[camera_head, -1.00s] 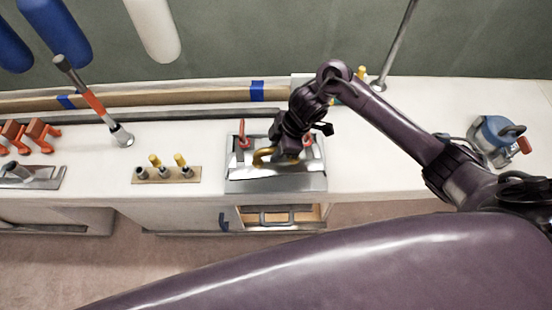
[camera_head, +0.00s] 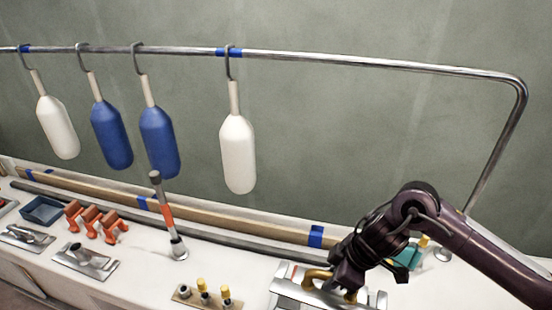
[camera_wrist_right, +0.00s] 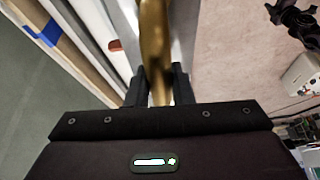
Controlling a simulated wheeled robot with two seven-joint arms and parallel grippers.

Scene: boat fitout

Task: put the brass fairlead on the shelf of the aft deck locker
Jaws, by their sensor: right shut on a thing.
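The brass fairlead (camera_head: 316,274) is a curved gold-coloured piece, also seen close up in the right wrist view (camera_wrist_right: 155,40). My right gripper (camera_wrist_right: 158,88) is shut on it, one black finger on each side. In the head view the right gripper (camera_head: 345,279) is low, over a silver metal plate (camera_head: 320,297) on the white counter. I cannot tell if the fairlead touches the plate. No locker opening or shelf shows now. My left gripper is not in view.
White and blue fenders (camera_head: 238,155) hang from a steel rail (camera_head: 380,65) behind. A teal thing (camera_head: 408,258) is behind my right arm.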

